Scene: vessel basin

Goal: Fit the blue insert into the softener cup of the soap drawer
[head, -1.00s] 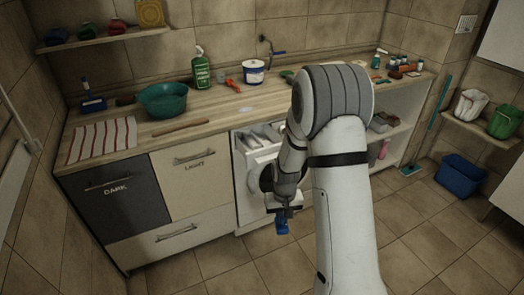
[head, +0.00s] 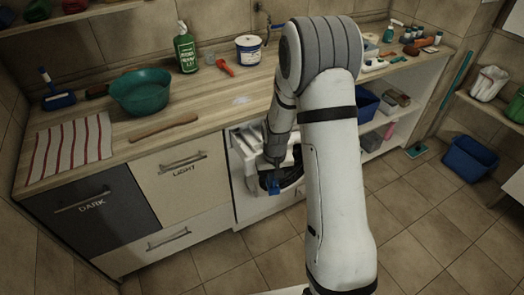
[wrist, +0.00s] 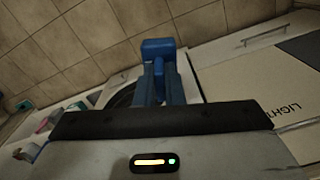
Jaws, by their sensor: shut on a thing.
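My gripper (head: 272,182) is in front of the white washing machine (head: 240,180), below the counter edge. It is shut on the blue insert (head: 273,188), which shows small and dark blue at the fingertips. In the wrist view the blue insert (wrist: 158,47) sticks out beyond the fingers (wrist: 160,85). The pulled-out soap drawer (head: 247,137) is at the top of the machine, partly behind my arm. Its softener cup cannot be made out.
The wooden counter (head: 215,115) holds a green basin (head: 153,92), a striped cloth (head: 70,145), a green bottle (head: 185,50) and a white tub (head: 248,50). A blue bin (head: 470,158) stands on the floor at right. Tiled floor (head: 200,265) in front is clear.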

